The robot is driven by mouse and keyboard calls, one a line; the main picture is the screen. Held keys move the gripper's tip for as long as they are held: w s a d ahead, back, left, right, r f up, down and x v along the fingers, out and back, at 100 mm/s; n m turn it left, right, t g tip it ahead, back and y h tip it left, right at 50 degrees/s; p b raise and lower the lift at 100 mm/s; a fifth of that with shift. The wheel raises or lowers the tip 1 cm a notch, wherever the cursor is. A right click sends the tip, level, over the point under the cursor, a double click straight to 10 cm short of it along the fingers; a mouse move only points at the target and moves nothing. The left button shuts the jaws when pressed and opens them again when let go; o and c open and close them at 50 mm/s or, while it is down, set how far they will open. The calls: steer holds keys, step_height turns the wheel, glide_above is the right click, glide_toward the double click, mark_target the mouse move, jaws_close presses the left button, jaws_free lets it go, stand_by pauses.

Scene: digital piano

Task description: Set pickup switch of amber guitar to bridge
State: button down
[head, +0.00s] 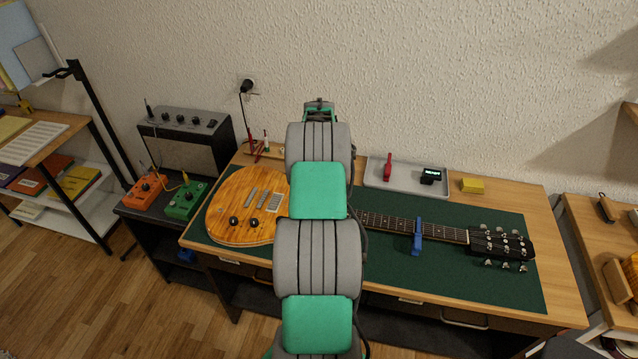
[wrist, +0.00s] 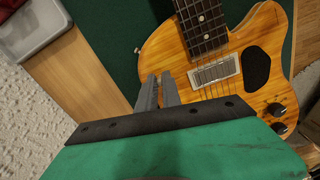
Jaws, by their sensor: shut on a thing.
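The amber guitar (head: 240,205) lies face up on a green mat (head: 470,285), its neck pointing right in the head view. My arm covers the part of its body near the neck. The pickup switch cannot be made out; the fingers hide that spot. My gripper is hidden behind my arm in the head view.
A blue capo-like clamp (head: 417,236) sits on the neck. A grey tray (head: 400,179) with a red tool and a small black device stands behind, beside a yellow block (head: 472,185). An amplifier (head: 188,140) and orange and green pedals stand at left.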

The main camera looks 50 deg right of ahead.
steer(key=shift+w+a+g+h, duration=0.15)
steer(key=shift+w+g+h, duration=0.2)
steer(key=shift+g, duration=0.15)
steer(key=p, duration=0.2)
steer(key=g+p, duration=0.1)
steer(key=shift+w+a+r+p, duration=0.1)
steer(key=shift+w+r+p, duration=0.15)
steer(key=shift+r+p, duration=0.15)
steer(key=g+p, duration=0.1)
steer(key=p, duration=0.1)
steer(key=h+p, duration=0.1)
steer(key=p, duration=0.1)
steer(key=shift+w+f+g, duration=0.2)
steer(key=shift+f+g, duration=0.1)
steer(key=shift+g, duration=0.1)
steer(key=shift+f, duration=0.2)
steer(key=c, duration=1.5)
jaws_free()
steer(key=shift+a, duration=0.1)
